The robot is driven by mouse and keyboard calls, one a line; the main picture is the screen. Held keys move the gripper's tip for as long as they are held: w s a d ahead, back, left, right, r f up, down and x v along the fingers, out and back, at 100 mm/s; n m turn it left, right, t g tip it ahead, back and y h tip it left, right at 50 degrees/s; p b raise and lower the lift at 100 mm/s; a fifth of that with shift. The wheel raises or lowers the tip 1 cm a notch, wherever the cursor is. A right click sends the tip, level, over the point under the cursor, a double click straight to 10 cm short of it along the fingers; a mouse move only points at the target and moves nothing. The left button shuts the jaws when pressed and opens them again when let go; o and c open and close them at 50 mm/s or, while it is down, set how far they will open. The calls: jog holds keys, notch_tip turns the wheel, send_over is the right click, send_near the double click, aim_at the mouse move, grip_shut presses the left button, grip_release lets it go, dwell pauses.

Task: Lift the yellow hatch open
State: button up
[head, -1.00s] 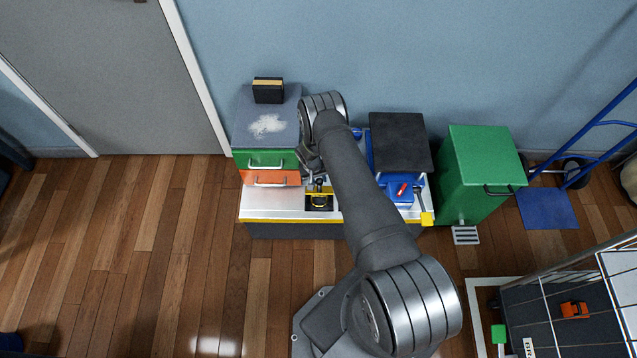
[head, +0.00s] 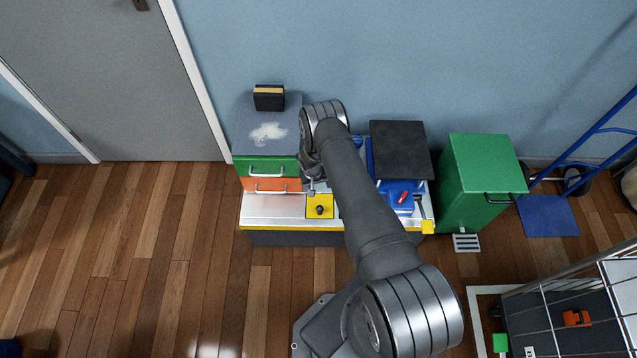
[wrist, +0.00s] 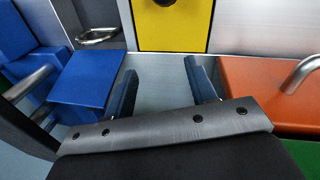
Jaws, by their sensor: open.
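The yellow hatch (head: 320,206) lies flat and closed in the silver bench top in the head view, with a dark round knob (head: 320,210) at its middle. In the wrist view the yellow hatch (wrist: 172,28) is at the top centre, and its dark knob is cut off by the frame edge. My gripper (wrist: 162,88) is open and empty, its two dark blue fingers over bare silver surface, apart from the hatch. In the head view the gripper is mostly hidden by my arm, behind the hatch.
A drawer unit with an orange drawer (head: 272,185) and handles stands left of the hatch. Blue equipment (head: 401,196) with a red part sits to the right, under a dark panel (head: 400,150). A green bin (head: 482,180) stands farther right. The bench top left of the hatch is clear.

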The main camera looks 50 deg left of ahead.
notch_tip(320, 180, up, 17)
jog(key=s+a, duration=0.1)
jog(key=s, duration=0.1)
jog(key=shift+s+a, duration=0.35)
jog(key=shift+a, duration=0.05)
jog(key=shift+f, duration=0.1)
dwell(0.5)
notch_tip(320, 180, down, 17)
jog(key=w+d, duration=0.1)
jog(key=w, duration=0.1)
jog(key=shift+w+d, duration=0.35)
jog(key=shift+d, duration=0.05)
dwell(0.4)
notch_tip(320, 180, up, 18)
jog(key=s+a, duration=0.2)
jog(key=s, duration=0.1)
send_over(319, 207)
jog(key=w+a, duration=0.5)
notch_tip(319, 207, down, 18)
jog(key=s+d+f, duration=0.4)
jog(key=s+d, duration=0.1)
jog(key=shift+d+f, duration=0.1)
jog(key=shift+f, duration=0.2)
jog(key=shift+s+r, duration=0.15)
jog(key=shift+r, duration=0.05)
